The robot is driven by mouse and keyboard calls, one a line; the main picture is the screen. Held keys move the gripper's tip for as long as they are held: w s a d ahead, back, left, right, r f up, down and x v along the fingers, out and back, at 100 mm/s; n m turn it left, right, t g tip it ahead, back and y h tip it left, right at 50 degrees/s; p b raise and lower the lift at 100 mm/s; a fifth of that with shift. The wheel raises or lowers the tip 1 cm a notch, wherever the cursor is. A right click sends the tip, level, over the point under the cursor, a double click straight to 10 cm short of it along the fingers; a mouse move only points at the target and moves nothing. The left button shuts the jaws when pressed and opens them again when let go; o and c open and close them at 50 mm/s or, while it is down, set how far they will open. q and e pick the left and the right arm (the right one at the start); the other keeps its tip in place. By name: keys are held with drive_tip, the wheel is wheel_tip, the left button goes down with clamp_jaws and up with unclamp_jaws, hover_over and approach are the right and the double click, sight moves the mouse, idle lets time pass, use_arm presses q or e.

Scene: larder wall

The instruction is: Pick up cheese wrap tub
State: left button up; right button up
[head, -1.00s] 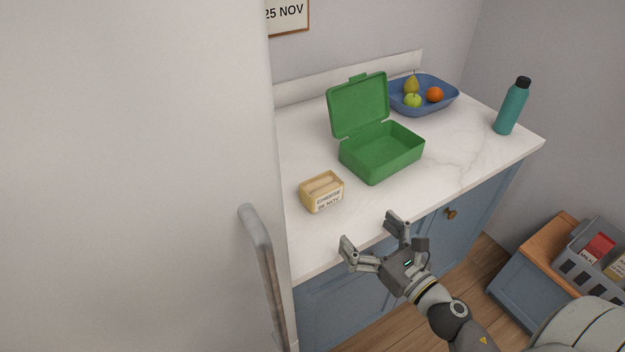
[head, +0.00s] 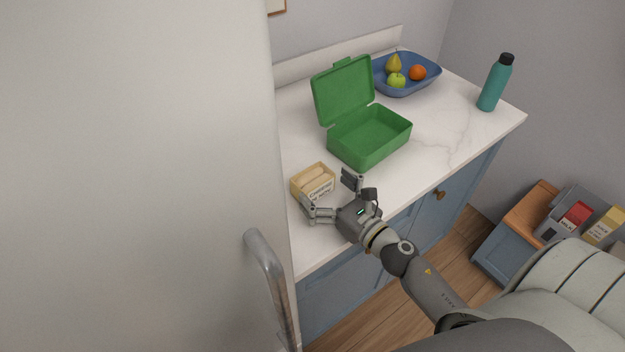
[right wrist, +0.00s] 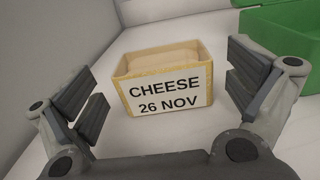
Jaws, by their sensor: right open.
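The cheese wrap tub (head: 313,181) is a small yellow open box with pale wraps inside, on the white counter near its front left. In the right wrist view the tub (right wrist: 164,82) stands upright, its label reading "CHEESE 26 NOV". My right gripper (head: 332,197) is open and empty at the tub's near side. In the right wrist view its fingers (right wrist: 165,88) are spread to the left and right of the tub, with gaps on both sides. In the head view the gripper hides part of the label. My left gripper is not in view.
An open green lunch box (head: 368,137) stands behind the tub. A blue fruit bowl (head: 408,87) and a teal bottle (head: 494,84) stand farther back. A large pale door with a handle (head: 268,275) fills the left. The counter (head: 455,130) is clear at right.

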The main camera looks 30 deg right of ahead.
sight(305, 169)
drive_tip(key=w, duration=0.1)
drive_tip(key=w+p, duration=0.1)
drive_tip(key=w, duration=0.1)
drive_tip(key=shift+w+a+r, duration=0.25)
drive_tip(key=shift+w+a, duration=0.05)
drive_tip(key=shift+a, duration=0.05)
drive_tip(key=shift+w+a+f, duration=0.1)
drive_tip(key=shift+w+f, duration=0.05)
drive_tip(key=shift+w, duration=0.25)
drive_tip(key=shift+c, duration=0.7)
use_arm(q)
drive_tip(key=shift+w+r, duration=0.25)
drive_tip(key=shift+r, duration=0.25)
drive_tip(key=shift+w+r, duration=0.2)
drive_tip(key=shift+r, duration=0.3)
use_arm(e)
drive_tip(key=c, duration=0.8)
drive_tip(key=shift+c, duration=0.2)
